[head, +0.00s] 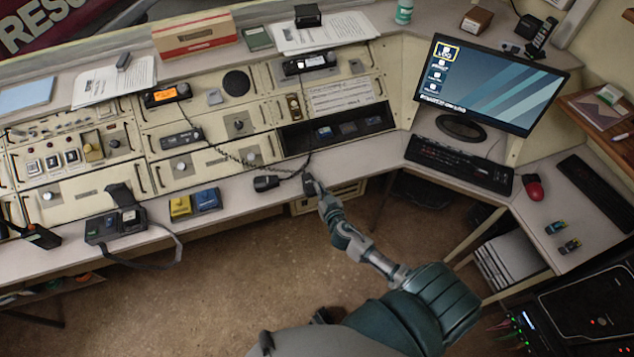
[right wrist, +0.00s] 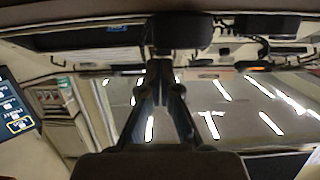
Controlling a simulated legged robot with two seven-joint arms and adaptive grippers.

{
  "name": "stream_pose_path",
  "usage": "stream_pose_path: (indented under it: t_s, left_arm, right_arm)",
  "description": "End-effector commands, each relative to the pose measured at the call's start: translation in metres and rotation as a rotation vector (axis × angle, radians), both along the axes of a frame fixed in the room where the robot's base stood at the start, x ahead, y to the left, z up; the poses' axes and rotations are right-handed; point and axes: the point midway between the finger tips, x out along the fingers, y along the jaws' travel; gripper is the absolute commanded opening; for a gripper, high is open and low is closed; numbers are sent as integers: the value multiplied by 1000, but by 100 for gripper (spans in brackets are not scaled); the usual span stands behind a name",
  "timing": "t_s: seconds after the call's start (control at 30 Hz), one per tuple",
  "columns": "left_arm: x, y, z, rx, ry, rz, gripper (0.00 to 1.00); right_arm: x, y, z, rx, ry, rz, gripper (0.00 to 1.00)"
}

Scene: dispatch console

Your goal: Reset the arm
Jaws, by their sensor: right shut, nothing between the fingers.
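My right gripper (head: 309,178) reaches from the lower right to the front edge of the console desk, below the dark open bay. Its fingers are shut with nothing between them, and they also show in the right wrist view (right wrist: 161,72). A black hand microphone (head: 266,182) lies on the desk just left of the fingertips, apart from them in the head view. Its coiled cord (head: 235,159) runs up left to the radio panel and passes close by the gripper. My left gripper is not in view.
A monitor (head: 490,84), keyboard (head: 459,165) and red mouse (head: 533,187) stand on the right desk. Yellow and blue boxes (head: 207,199) and a dark strapped device (head: 116,222) lie on the left desk edge. The floor (head: 240,285) before the desk is clear.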

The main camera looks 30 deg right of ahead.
Motion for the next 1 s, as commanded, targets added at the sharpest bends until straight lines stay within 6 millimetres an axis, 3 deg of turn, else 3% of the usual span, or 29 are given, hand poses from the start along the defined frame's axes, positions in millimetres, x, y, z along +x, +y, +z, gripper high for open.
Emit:
stream_pose_path:
  t_s: [0.73,0.87,1.0]
  left_arm:
    - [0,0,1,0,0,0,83]
    - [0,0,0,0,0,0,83]
    - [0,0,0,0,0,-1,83]
  right_arm:
    - [-9,1,4,-2,12,-15,0]
    - [-41,8,-6,-4,133,-82,0]
    - [-105,29,-26,-2,414,-110,0]
